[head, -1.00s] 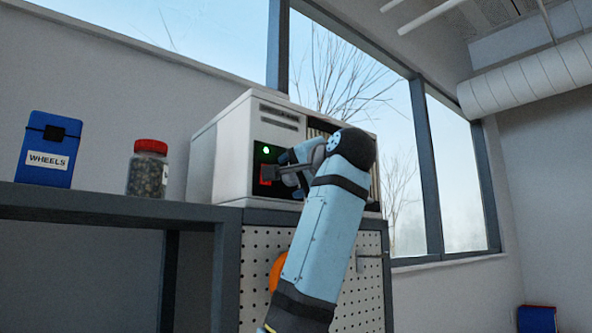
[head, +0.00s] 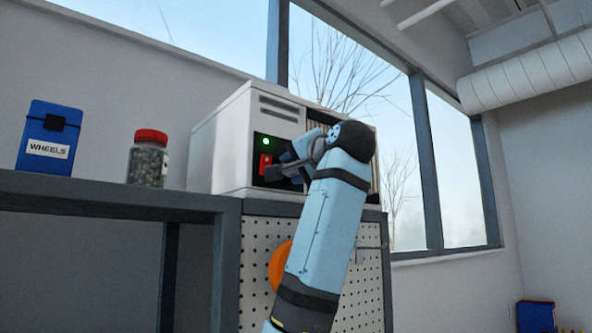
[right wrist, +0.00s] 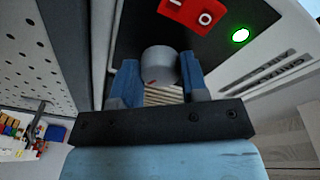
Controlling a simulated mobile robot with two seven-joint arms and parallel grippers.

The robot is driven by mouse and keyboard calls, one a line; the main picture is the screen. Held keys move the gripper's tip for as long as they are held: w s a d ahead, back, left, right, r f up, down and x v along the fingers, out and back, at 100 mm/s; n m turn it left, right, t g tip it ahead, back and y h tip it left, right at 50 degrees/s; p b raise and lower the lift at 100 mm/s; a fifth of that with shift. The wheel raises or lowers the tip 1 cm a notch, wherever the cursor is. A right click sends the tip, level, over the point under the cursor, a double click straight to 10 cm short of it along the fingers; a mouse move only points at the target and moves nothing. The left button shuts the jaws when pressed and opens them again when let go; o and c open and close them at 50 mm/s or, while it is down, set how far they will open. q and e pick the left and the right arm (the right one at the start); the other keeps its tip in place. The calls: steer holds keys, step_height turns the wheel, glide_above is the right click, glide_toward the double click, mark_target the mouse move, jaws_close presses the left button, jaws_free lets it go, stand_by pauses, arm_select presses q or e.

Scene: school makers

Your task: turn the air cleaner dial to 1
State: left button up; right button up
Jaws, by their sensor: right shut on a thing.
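The air cleaner (head: 230,142) is a white box with a dark control panel, standing on a pegboard cabinet. Its dial (right wrist: 160,66) is a grey round knob with a small red mark in the right wrist view. My right gripper (right wrist: 161,80) is shut on the dial, with a blue finger on either side of it. In the head view the gripper (head: 284,172) is at the panel and hides the dial. The dial's number markings cannot be read. My left gripper is not in view.
A red rocker switch (right wrist: 192,12) and a lit green lamp (right wrist: 240,35) sit close beside the dial. A blue WHEELS box (head: 48,140) and a red-lidded jar (head: 148,160) stand on the shelf (head: 110,200) to the left. Windows are behind.

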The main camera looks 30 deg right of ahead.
steer(key=shift+d+n+t+y+b, duration=0.15)
steer(key=shift+n+y+b, duration=0.35)
steer(key=shift+n, duration=3.55)
steer(key=shift+d+n+t+y+b, duration=0.2)
steer(key=shift+n+y, duration=0.5)
steer(key=shift+n, duration=3.4)
steer(key=shift+d+n+t+y+b, duration=0.25)
steer(key=shift+n+y, duration=0.35)
steer(key=shift+n, duration=3.45)
steer(key=shift+a+n, duration=0.1)
steer(key=shift+n, duration=0.2)
steer(key=o, duration=0.9)
steer(key=shift+f, duration=0.1)
